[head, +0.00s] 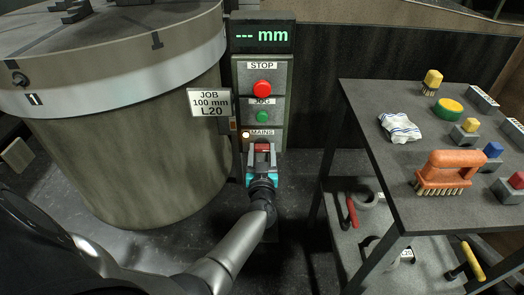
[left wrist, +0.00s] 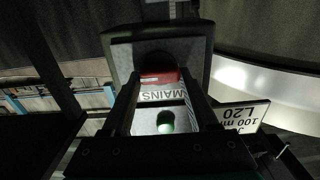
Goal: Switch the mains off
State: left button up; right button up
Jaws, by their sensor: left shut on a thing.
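The control box (head: 279,105) stands upright beside the big drum. Its MAINS label (head: 262,133) is low on the front, with a small pale lit lamp (head: 245,134) beside it. Just below is the red mains switch handle (head: 263,147). My left gripper (head: 262,153) is shut on this handle. In the left wrist view the red handle (left wrist: 160,77) shows between the two fingers, with the upside-down MAINS label (left wrist: 163,96) past it. The fingers hide part of the switch, and I cannot read its setting. My right gripper is not in view.
Above the handle are a red STOP button (head: 262,89) and green JOG button (head: 263,116). The display (head: 262,36) reads "--- mm". A job sign (head: 209,103) hangs left, before the drum (head: 130,160). A cart (head: 400,165) with brushes and blocks stands right.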

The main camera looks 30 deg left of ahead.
pick_arm(q)
jog(key=shift+n, duration=0.8)
jog(key=n, duration=0.2)
jog(key=shift+s+f+n, duration=0.1)
jog(key=shift+n, duration=0.2)
jog(key=n, duration=0.2)
jog(key=shift+n, duration=0.4)
jog(key=n, duration=0.3)
jog(key=shift+a+f, duration=0.1)
jog(key=n+b, duration=0.1)
jog(key=n, duration=0.3)
jog(key=shift+f+n, duration=0.1)
jog(key=shift+n, duration=0.3)
jog(key=shift+n+b, duration=0.35)
jog(key=shift+n, duration=0.05)
jog(key=shift+n+b, duration=0.3)
jog(key=shift+n, duration=0.9)
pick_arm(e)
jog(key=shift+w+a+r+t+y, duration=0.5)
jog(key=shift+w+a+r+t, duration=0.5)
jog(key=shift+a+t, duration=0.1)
